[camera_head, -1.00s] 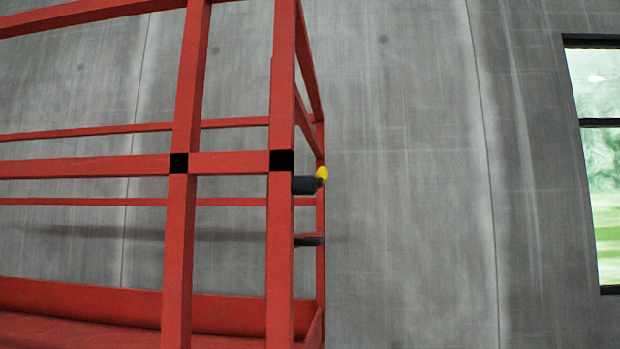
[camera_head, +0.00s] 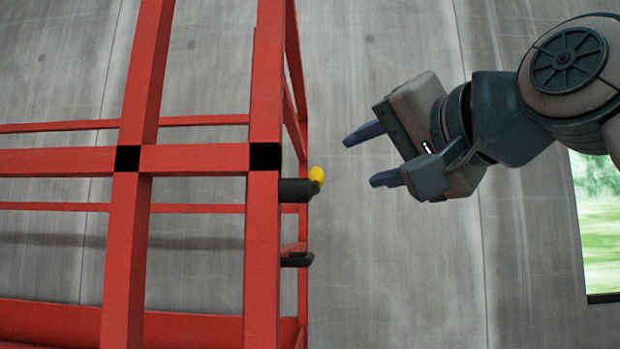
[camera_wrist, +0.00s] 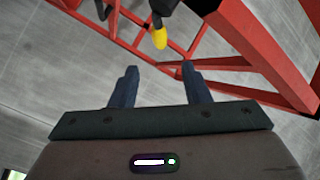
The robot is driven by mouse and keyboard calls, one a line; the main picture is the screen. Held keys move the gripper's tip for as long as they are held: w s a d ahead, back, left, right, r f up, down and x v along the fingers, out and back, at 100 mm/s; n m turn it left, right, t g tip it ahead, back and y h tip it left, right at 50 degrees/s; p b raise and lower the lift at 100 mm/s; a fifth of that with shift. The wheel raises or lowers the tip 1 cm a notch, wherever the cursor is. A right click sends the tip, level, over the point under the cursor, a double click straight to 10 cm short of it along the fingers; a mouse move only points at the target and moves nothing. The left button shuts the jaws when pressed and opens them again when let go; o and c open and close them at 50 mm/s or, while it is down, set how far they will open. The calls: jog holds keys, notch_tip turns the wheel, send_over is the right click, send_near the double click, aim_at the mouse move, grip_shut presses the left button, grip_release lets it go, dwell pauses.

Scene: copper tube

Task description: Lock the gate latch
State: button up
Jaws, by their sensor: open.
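The gate latch (camera_head: 296,190) is a dark cylinder with a yellow tip (camera_head: 317,174), on the right side of a red frame post (camera_head: 264,130). In the wrist view the yellow tip (camera_wrist: 159,38) is ahead of the fingers, near the top middle, with part of the dark latch body above it. My gripper (camera_head: 367,158) is open and empty, to the right of the latch and apart from it, its fingers pointing left. In the wrist view its two fingers (camera_wrist: 159,80) are spread, with nothing between them.
A second dark fitting (camera_head: 297,259) sits on the frame below the latch. Red bars (camera_head: 60,162) and a red lower platform (camera_head: 60,325) fill the left. A grey wall (camera_head: 400,270) stands behind, with a window (camera_head: 598,220) at the right. The space between gripper and latch looks clear.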

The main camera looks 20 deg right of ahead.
aim_at(317, 176)
jog(key=p+x, duration=0.3)
jog(key=x, duration=1)
jog(key=shift+w+a+p, duration=0.15)
jog(key=shift+p, duration=0.15)
jog(key=shift+f, duration=0.1)
grip_shut()
